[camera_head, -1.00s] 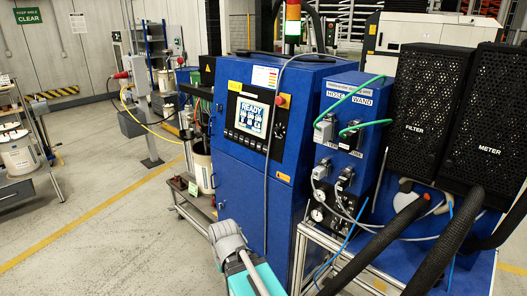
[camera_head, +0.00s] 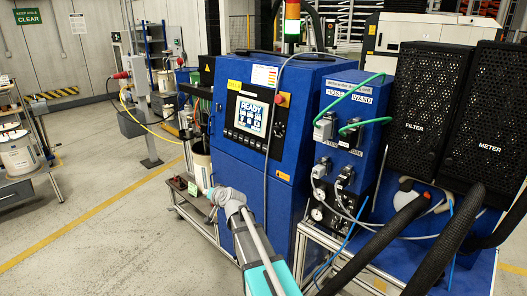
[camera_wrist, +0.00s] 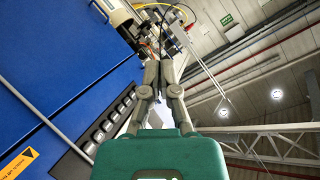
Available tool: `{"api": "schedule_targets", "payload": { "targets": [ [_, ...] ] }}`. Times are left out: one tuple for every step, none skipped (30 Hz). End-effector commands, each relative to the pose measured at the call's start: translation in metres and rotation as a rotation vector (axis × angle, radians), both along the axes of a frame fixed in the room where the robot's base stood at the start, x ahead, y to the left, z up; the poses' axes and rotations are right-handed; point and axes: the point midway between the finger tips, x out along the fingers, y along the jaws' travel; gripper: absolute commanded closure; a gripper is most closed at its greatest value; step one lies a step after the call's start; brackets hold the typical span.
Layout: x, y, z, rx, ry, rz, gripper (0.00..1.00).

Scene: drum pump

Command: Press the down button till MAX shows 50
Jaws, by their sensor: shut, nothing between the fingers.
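The blue pump cabinet (camera_head: 240,195) stands in the middle of the head view. Its lit screen (camera_head: 251,115) reads READY above small rows of figures that I cannot read. A row of dark buttons (camera_head: 246,140) runs under the screen; I cannot tell which is the down button. In the wrist view the button row (camera_wrist: 108,124) lies left of my gripper (camera_wrist: 159,68). My gripper's fingers are together and empty, apparently clear of the buttons. In the head view my arm is in front of the cabinet's lower left; the fingers are not clearly seen there.
A red knob (camera_head: 281,100) sits right of the screen. A grey cable hangs down the cabinet front. The hose and wand connector box (camera_head: 350,110) and thick black hoses (camera_head: 375,245) are to the right. A low cart stands left of the cabinet. Open floor (camera_head: 100,215) lies left.

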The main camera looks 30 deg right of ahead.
Motion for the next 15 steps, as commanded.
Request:
{"api": "schedule_targets", "payload": {
  "targets": [
    [0.019,-0.013,0.009,0.034,-0.055,-0.051,1.00],
    [0.027,-0.021,0.015,0.056,-0.088,-0.082,1.00],
    [0.036,-0.032,0.023,0.084,-0.129,-0.125,1.00],
    [0.043,-0.040,0.029,0.104,-0.161,-0.159,1.00],
    [0.050,-0.049,0.034,0.124,-0.192,-0.193,1.00],
    [0.058,-0.061,0.041,0.150,-0.231,-0.239,1.00],
    [0.063,-0.070,0.046,0.170,-0.259,-0.275,1.00],
    [0.068,-0.080,0.051,0.190,-0.287,-0.312,1.00],
    [0.074,-0.094,0.056,0.215,-0.323,-0.362,1.00],
    [0.078,-0.104,0.060,0.232,-0.347,-0.399,1.00],
    [0.081,-0.114,0.063,0.248,-0.369,-0.435,1.00],
    [0.085,-0.126,0.066,0.269,-0.395,-0.484,1.00],
    [0.087,-0.135,0.070,0.286,-0.421,-0.513,1.00],
    [0.089,-0.143,0.073,0.300,-0.440,-0.544,1.00],
    [0.090,-0.153,0.075,0.317,-0.460,-0.583,1.00]
  ]
}}
